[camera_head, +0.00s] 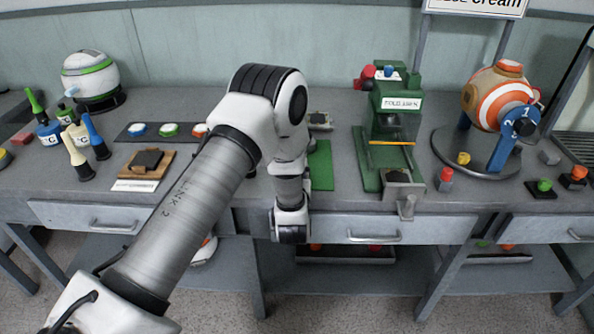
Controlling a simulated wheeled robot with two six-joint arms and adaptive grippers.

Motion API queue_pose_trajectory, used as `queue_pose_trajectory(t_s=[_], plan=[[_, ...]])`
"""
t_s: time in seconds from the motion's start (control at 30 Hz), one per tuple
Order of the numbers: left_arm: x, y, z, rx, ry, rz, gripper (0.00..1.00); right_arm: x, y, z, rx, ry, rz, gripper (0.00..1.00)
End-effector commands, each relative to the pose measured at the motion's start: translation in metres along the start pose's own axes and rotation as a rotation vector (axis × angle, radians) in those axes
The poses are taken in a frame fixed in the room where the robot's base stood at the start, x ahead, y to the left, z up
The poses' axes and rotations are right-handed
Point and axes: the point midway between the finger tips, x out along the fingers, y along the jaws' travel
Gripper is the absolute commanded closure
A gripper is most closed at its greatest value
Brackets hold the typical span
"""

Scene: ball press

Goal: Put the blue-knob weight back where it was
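A small blue knob (389,72) shows on top of the green press (397,100), beside a red part; I cannot tell how much of a weight lies under it. Several knobbed weights stand at the right: a red-knob weight (445,179), a green-knob weight (544,186) on a dark pad and an orange-knob weight (577,177). My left arm reaches over the bench from the lower left and bends down left of the press. Its wrist hangs at the bench's front edge, and no fingers show. My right gripper is not in view.
An orange-striped ball machine (499,95) stands on a round base right of the press. Bottles (75,150), a white-and-green round device (90,78) and a button panel (168,130) are at the left. My arm hides part of the middle bench.

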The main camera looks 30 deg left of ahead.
Motion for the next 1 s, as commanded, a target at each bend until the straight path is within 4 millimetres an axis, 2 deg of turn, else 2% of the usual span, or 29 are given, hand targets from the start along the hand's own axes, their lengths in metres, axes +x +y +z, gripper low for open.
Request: queue_pose_trajectory(t_s=[0.17,0.37,0.57,0.8,0.9,1.0], plan=[[0.001,0.0,-0.013,-0.001,0.005,0.0,1.0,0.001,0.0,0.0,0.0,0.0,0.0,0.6],[0.0,0.0,-0.037,-0.003,0.005,0.0,1.0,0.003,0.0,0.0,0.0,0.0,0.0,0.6],[-0.041,0.004,-0.037,0.003,0.001,0.005,1.0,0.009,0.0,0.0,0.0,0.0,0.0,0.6],[-0.112,0.006,-0.044,0.009,0.004,0.008,1.0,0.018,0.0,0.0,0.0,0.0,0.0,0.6],[-0.136,0.007,-0.047,0.008,0.004,0.007,1.0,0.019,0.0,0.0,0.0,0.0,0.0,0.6],[-0.15,0.008,-0.049,0.004,0.003,0.004,1.0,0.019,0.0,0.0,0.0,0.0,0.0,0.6]])
